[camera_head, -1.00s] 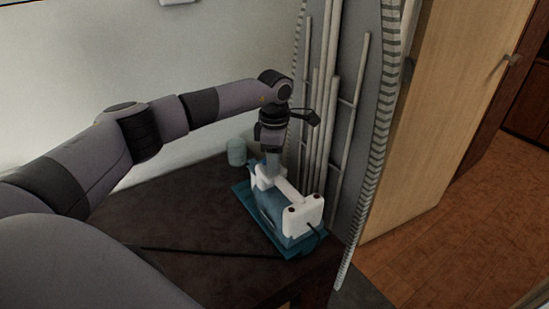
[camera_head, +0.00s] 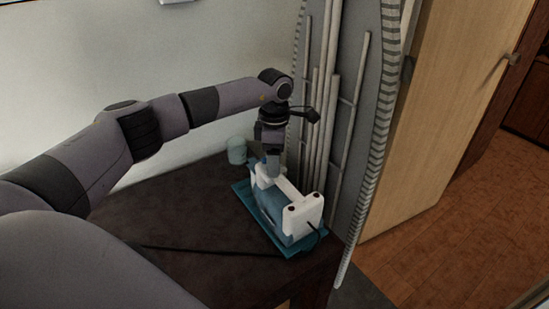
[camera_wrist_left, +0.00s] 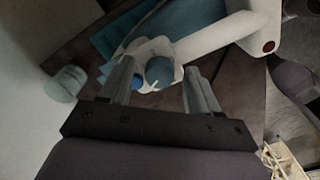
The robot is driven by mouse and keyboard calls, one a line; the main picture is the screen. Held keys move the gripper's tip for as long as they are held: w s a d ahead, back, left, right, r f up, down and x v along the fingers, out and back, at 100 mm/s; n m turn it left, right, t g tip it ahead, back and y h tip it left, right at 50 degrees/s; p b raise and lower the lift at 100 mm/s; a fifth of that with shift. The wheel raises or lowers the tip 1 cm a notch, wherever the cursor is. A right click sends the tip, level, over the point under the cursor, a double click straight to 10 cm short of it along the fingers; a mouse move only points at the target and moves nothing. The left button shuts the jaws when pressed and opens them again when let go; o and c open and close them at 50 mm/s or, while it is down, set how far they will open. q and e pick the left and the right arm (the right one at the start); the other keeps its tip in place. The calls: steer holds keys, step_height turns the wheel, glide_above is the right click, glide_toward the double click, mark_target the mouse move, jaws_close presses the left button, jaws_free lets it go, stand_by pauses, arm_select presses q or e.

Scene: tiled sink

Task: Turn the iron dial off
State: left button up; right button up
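The iron (camera_head: 288,207) is white and blue and rests on a teal tray (camera_head: 243,195) on the dark table. Its round blue dial (camera_wrist_left: 159,71) shows in the left wrist view, set in the white body under the handle (camera_wrist_left: 215,38). My left gripper (camera_head: 271,172) points down at the far end of the iron. In the left wrist view its two fingers (camera_wrist_left: 160,82) are apart, one on each side of the dial, with clear gaps between. Whether the fingertips touch the iron's body, I cannot tell. My right gripper is not in view.
A pale blue cup-like container (camera_head: 237,151) stands behind the iron, near the wall. An ironing board (camera_head: 362,120) stands upright close on the right. A dark cord (camera_head: 205,251) lies along the table (camera_head: 190,215). The table's left part is clear.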

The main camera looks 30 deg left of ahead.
arm_select(q)
step_height(320, 180, up, 7)
steer(key=shift+r+b, duration=0.1)
steer(key=shift+b, duration=0.25)
stand_by(0.3)
